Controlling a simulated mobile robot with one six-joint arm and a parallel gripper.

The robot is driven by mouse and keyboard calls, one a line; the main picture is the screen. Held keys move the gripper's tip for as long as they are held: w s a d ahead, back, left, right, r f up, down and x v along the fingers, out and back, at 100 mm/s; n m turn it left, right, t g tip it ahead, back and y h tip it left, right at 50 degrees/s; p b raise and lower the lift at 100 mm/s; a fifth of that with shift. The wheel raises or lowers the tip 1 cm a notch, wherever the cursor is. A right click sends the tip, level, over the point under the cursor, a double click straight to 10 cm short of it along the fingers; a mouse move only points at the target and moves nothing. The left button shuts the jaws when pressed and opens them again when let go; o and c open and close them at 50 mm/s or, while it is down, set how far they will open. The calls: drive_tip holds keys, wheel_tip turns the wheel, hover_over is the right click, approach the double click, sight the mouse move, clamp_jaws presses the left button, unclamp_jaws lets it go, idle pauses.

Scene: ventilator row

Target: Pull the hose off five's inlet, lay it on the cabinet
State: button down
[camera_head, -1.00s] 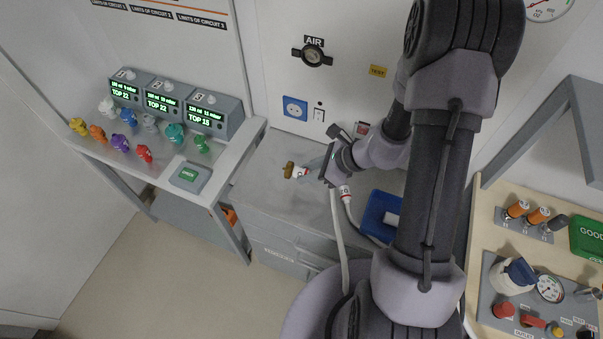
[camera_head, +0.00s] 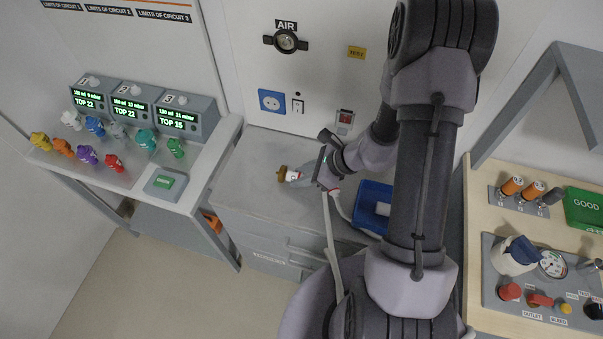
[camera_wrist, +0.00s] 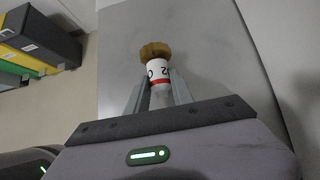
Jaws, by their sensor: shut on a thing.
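My gripper (camera_head: 312,174) is shut on the hose end, which has a brass nut (camera_wrist: 156,50) and a white collar (camera_wrist: 158,68) with a red band and dark marking. In the head view the brass tip (camera_head: 282,174) points left, over the grey cabinet top (camera_head: 245,185). I cannot tell whether it touches the top. The pale hose (camera_head: 331,245) hangs from my gripper down across the cabinet front. In the wrist view both fingers flank the hose end above the grey surface (camera_wrist: 205,50). I cannot make out an inlet marked five.
A blue bin (camera_head: 369,198) stands right of my gripper on the cabinet. Three ventilators (camera_head: 133,108) and several coloured connectors sit on the left shelf (camera_head: 205,165). A wooden bench (camera_head: 478,235) with gauge and valves is at right. The cabinet's left part is clear.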

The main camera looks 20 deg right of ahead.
drive_tip(key=shift+r, duration=0.1)
drive_tip(key=c, duration=1)
unclamp_jaws()
drive_tip(key=shift+c, duration=0.2)
drive_tip(key=w+a+r+p+v, duration=0.1)
drive_tip(key=r+p+v, duration=0.1)
drive_tip(key=p+v, duration=0.4)
drive_tip(key=w+a+r+p+v, duration=0.1)
drive_tip(key=p+v, duration=0.5)
drive_tip(key=v, duration=1.1)
drive_tip(key=shift+w+a+r, duration=0.2)
drive_tip(key=shift+a+r, duration=0.25)
drive_tip(key=shift+a, duration=0.05)
